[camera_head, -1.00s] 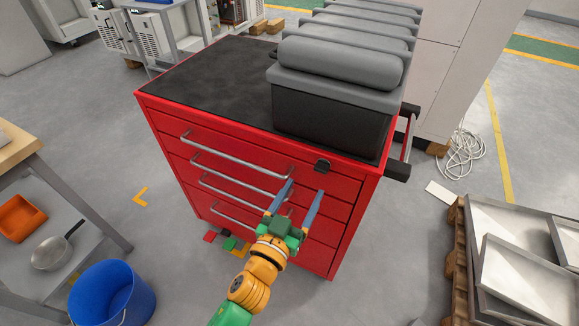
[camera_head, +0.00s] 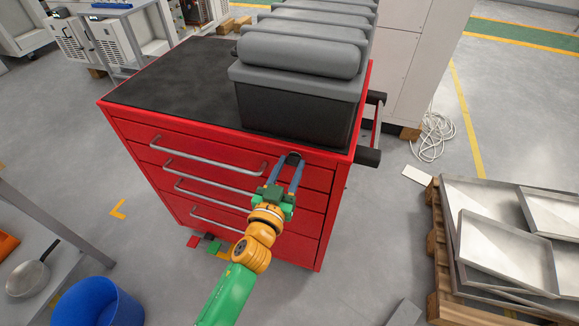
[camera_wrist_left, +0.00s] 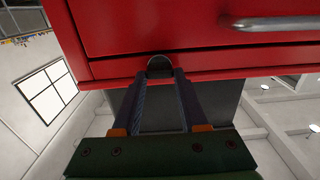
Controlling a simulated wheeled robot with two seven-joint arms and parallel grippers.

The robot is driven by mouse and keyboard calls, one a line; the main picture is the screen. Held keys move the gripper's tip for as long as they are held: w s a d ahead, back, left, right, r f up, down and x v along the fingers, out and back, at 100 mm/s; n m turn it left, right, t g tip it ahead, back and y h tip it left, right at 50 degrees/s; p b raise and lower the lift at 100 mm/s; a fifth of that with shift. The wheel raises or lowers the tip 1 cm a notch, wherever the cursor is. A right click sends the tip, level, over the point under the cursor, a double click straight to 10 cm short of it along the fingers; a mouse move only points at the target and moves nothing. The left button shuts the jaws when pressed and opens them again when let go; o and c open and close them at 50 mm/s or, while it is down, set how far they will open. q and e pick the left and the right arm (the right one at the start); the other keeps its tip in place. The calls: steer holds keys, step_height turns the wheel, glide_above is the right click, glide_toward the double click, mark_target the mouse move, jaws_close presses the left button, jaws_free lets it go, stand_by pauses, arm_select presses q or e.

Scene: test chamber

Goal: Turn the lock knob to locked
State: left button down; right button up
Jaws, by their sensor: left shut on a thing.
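The black lock knob (camera_head: 293,156) sits at the top of the red tool cabinet's front (camera_head: 322,180), right of the top drawer handle. My left gripper (camera_head: 288,163) reaches it from the front, its two blue fingers on either side of the knob. In the left wrist view the knob (camera_wrist_left: 160,67) shows between the fingertips (camera_wrist_left: 160,72), which are shut on it. The fingers partly hide the knob, so which way it is turned cannot be told. My right gripper is not in view.
Metal drawer handles (camera_head: 208,158) stick out left of the gripper. A black and grey case (camera_head: 300,105) stands on the cabinet top. A blue bucket (camera_head: 98,304) is at the lower left, and a pallet with metal trays (camera_head: 500,245) is at the right.

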arm_select(q)
steer(key=shift+m, duration=0.3)
steer(key=m, duration=0.3)
steer(key=shift+d+f+m, duration=0.1)
steer(key=shift+m, duration=0.2)
steer(key=m, duration=0.4)
steer(key=shift+s+m, duration=0.1)
steer(key=shift+m, duration=0.2)
steer(key=m, duration=0.4)
steer(key=shift+d+f+m, duration=0.1)
steer(key=shift+f+m, duration=0.05)
steer(key=shift+m, duration=2.35)
steer(key=shift+c, duration=2.2)
jaws_free()
